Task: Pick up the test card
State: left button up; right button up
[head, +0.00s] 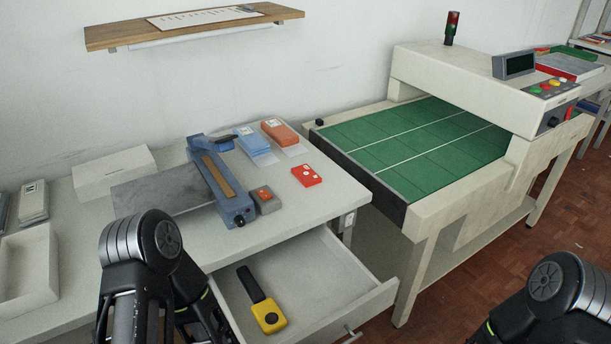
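A small red card with white dots (306,176), which looks like the test card, lies flat on the light worktable (330,196) near its right edge. Nothing touches it. My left arm comes in at the lower left and my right arm at the lower right. Only dark arm links show; the fingertips of both grippers are out of view. Both arms are well apart from the card.
A blue clamp-like device (222,182) stands left of the card, with a small grey-and-red box (265,200) beside it. Blue (252,141) and orange (280,132) packs lie behind. An open drawer (345,295) holds a yellow-and-black tool (268,317). A green conveyor (425,150) stands right.

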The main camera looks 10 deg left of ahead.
aim_at(307, 174)
jog(key=i+l+z, duration=0.65)
jog(key=l, duration=0.2)
jog(key=i+l+u, duration=0.5)
jog(key=l, duration=0.3)
jog(key=i+l+u, duration=0.25)
jog(key=u, duration=0.2)
jog(key=i+l+u, duration=0.15)
jog(key=l+u, duration=0.25)
